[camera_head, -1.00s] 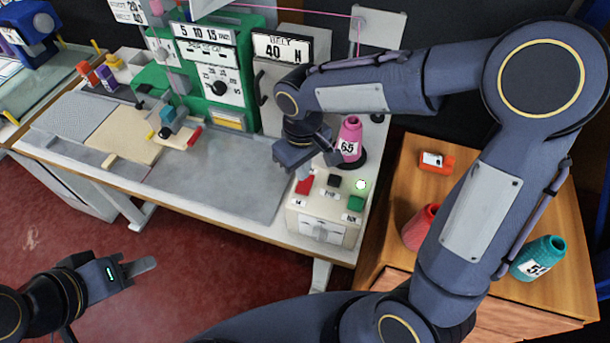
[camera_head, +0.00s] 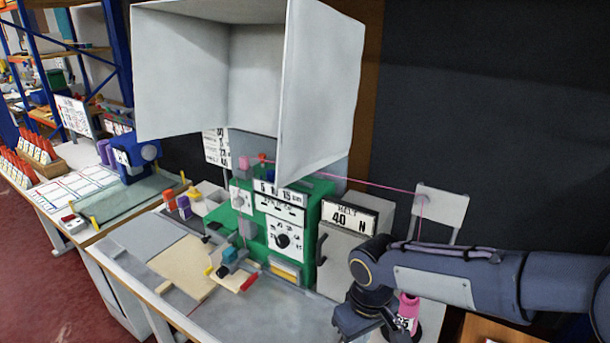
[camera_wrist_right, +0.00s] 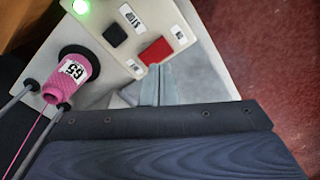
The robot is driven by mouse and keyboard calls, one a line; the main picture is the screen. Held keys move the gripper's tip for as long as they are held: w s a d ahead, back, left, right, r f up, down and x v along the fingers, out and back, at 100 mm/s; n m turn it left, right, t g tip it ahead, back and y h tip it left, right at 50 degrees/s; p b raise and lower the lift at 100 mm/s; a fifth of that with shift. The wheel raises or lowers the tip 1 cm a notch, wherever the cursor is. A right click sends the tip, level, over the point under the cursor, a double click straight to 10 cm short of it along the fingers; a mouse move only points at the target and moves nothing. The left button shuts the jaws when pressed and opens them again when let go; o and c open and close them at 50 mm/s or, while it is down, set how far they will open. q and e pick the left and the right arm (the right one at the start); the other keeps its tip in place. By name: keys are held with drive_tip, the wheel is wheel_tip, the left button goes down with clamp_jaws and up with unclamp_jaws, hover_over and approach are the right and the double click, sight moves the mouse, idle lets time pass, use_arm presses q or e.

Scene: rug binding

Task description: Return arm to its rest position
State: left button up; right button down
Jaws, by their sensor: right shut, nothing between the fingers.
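My right arm enters the head view from the right and reaches over the bench's right end. Its gripper body (camera_head: 360,318) is at the bottom edge there, with the fingertips out of frame. In the right wrist view the right gripper (camera_wrist_right: 158,84) is shut and empty, its fingertips close to the red button (camera_wrist_right: 156,50) of the control box (camera_wrist_right: 186,40); whether they touch it I cannot tell. A pink thread cone marked 65 (camera_wrist_right: 66,78) stands beside the box, and shows partly behind the arm in the head view (camera_head: 408,312). My left gripper is out of view.
The green machine (camera_head: 290,232) and the grey BELT 40 N unit (camera_head: 343,248) stand behind the gripper. A pink thread runs to a bracket plate (camera_head: 440,210). A large pale hood (camera_head: 210,80) hangs above. A black button (camera_wrist_right: 116,35) and lit green lamp (camera_wrist_right: 80,6) are nearby.

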drive_tip(key=s+d+r+m+t+y, duration=0.1)
drive_tip(key=s+d+r+m+t, duration=0.1)
drive_tip(key=s, duration=0.6)
drive_tip(key=s+d+r+m+t+y, duration=0.2)
drive_tip(key=s+d+r+m+t, duration=0.1)
drive_tip(key=s+d, duration=0.3)
drive_tip(key=shift+s+d+r+m+t+y, duration=0.15)
drive_tip(key=shift+s+m+t+y, duration=0.15)
drive_tip(key=shift+s+m, duration=0.55)
